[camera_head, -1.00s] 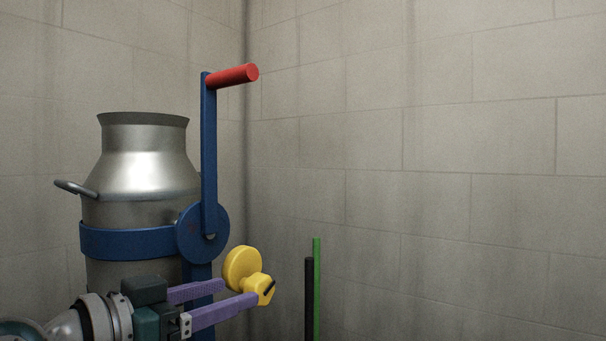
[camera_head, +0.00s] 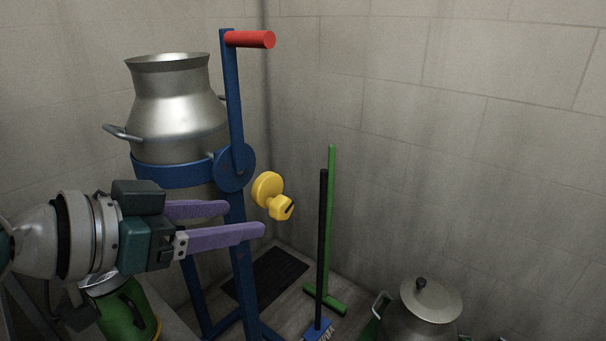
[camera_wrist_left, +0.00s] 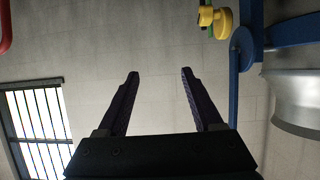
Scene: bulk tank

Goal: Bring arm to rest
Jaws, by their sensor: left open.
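My left gripper (camera_head: 246,220) reaches in from the left in the head view. Its two purple fingers are spread apart with nothing between them. The fingers are in front of the blue stand (camera_head: 239,262), and the yellow knob (camera_head: 267,188) is just beyond and right of the fingertips. In the left wrist view the open fingers (camera_wrist_left: 159,72) point at bare wall, and the yellow knob (camera_wrist_left: 221,22) is up and to the right, apart from them. My right gripper is not in view.
A metal milk can (camera_head: 178,110) sits in the blue stand, with a red crank handle (camera_head: 250,39) above. A green broom (camera_head: 330,225), a black-handled brush (camera_head: 322,240) and a lidded pot (camera_head: 425,310) stand right. A dark floor mat (camera_head: 265,278) lies behind. A barred window (camera_wrist_left: 38,125) shows left.

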